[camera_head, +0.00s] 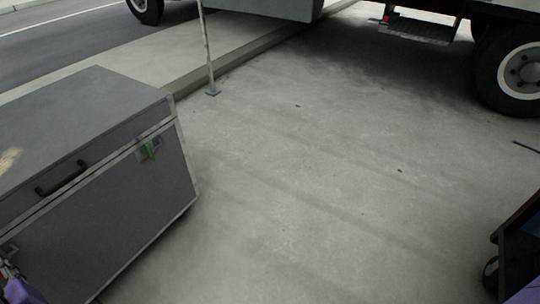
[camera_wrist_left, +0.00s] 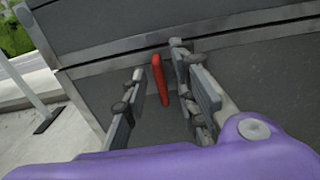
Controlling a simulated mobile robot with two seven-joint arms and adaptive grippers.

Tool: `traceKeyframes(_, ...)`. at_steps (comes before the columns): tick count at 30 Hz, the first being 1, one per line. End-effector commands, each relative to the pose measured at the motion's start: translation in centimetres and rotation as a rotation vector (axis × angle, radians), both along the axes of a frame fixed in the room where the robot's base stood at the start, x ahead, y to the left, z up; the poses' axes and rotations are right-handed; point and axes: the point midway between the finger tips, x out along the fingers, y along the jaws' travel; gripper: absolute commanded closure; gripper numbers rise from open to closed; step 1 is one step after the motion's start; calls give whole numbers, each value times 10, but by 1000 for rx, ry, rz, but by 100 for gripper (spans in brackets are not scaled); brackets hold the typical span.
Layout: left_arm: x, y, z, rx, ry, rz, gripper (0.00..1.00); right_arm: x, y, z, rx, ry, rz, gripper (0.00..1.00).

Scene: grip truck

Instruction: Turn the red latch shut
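The red latch (camera_wrist_left: 160,80) is on the front of a grey case (camera_wrist_left: 85,50) in the left wrist view, below the lid seam. It points mostly downward, slightly tilted. My left gripper (camera_wrist_left: 157,60) is open, with one finger on each side of the latch; the right-hand finger is closer to it. I cannot tell whether either finger touches it. In the head view the case (camera_head: 75,145) stands at the left with its lid down. My left gripper is only partly seen at the bottom left corner there, and the red latch is not clearly visible. My right gripper is not in view.
A thin pole (camera_head: 207,50) stands behind the case. A truck wheel (camera_head: 515,68) is at the upper right. The concrete floor (camera_head: 330,190) in the middle is clear.

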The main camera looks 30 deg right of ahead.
Motion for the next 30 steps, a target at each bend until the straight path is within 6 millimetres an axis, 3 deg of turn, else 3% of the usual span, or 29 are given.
traceKeyframes(4, 0, 0, 0, 0, 0, 0, 73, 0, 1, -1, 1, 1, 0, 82)
traceKeyframes(10, 0, 0, 0, 0, 0, 0, 100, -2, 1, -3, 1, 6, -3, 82)
traceKeyframes(23, -1, 0, 0, -28, -17, 1, 100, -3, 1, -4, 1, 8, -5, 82)
traceKeyframes(30, -1, 1, -1, -138, -83, 2, 100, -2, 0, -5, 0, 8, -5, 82)
